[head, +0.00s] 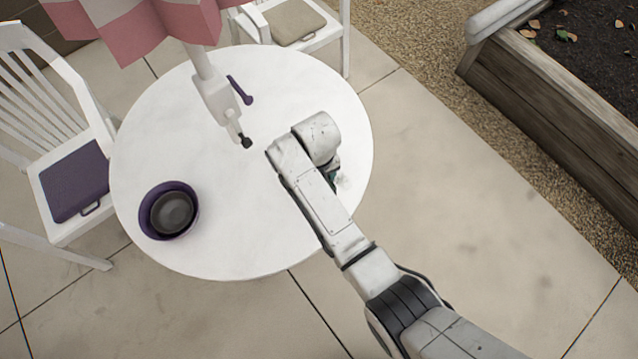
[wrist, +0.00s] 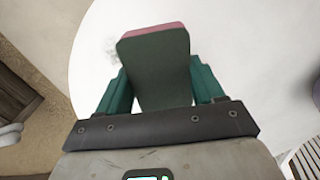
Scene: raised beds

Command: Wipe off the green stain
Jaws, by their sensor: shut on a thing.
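My gripper (wrist: 162,84) is shut on a sponge (wrist: 158,62), a dark grey-green block with a pink edge, held between its teal fingers over the white round table (head: 240,245). In the head view my arm hides most of the gripper (head: 331,176), at the table's right side; the sponge cannot be made out there. A faint, speckled greyish mark (wrist: 111,50) shows on the tabletop just left of the sponge in the wrist view; it also shows beside the gripper in the head view (head: 342,182). No clearly green stain shows. I cannot tell whether the sponge touches the table.
A purple bowl (head: 148,221) with a dark grey bowl (head: 171,212) inside stands at the table's left. A white parasol pole (head: 213,92) rises near the back, beside a purple utensil (head: 240,90). Chairs stand left and behind. A wooden raised bed (head: 560,110) is at right, beyond open paving.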

